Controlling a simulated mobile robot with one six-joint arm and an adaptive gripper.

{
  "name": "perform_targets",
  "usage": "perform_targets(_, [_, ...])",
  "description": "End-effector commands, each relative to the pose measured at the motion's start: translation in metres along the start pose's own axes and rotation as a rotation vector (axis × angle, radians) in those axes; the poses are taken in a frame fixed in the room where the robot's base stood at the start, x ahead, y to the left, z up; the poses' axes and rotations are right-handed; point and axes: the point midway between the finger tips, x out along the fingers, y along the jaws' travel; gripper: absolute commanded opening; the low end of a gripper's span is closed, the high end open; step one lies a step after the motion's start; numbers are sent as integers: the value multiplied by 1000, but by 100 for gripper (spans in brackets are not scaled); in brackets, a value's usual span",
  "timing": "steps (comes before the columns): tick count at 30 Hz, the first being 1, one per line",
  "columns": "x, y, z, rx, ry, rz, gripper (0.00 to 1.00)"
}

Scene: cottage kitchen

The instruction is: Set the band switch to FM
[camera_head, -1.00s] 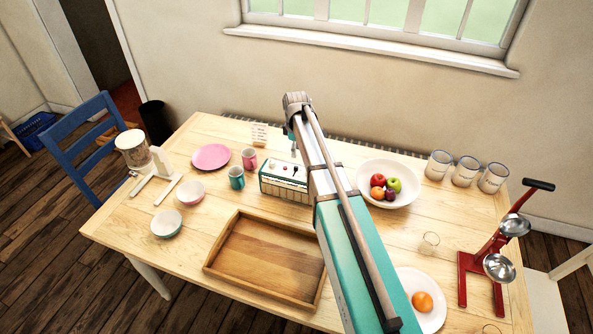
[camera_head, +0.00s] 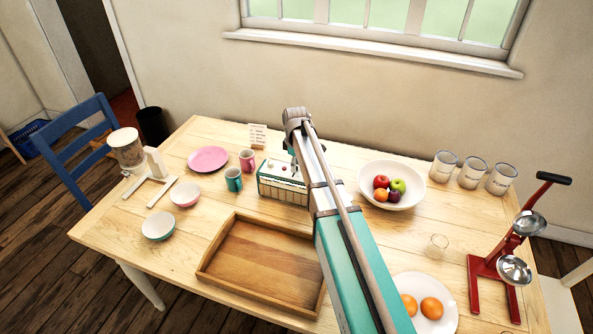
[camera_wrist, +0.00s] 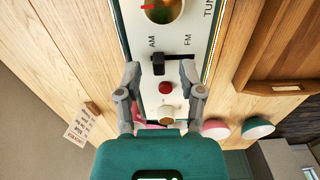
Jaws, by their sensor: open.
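The teal and white radio (camera_head: 283,183) stands on the table, partly behind my arm. In the wrist view, its pale top panel (camera_wrist: 146,40) carries AM and FM lettering, AM on the left and FM on the right. The black band switch (camera_wrist: 158,65) sits in a dark slot below the lettering, its lever at the AM end. My gripper (camera_wrist: 161,72) is open and empty above the panel, one fingertip on each side of the switch. I cannot tell whether either fingertip touches it.
A red button (camera_wrist: 166,88) and a white knob (camera_wrist: 166,112) lie near the switch, between the fingers. A tuning dial (camera_wrist: 163,8) is above.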

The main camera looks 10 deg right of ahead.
Motion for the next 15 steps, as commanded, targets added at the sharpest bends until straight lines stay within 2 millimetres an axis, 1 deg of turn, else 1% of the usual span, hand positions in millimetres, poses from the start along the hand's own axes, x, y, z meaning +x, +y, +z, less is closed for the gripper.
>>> perform_targets(1, [5, 0, 0, 0, 0, 0, 50])
perform_targets(4, [8, 0, 0, 0, 0, 0, 50])
perform_targets(15, [10, 0, -1, -1, 0, 0, 50])
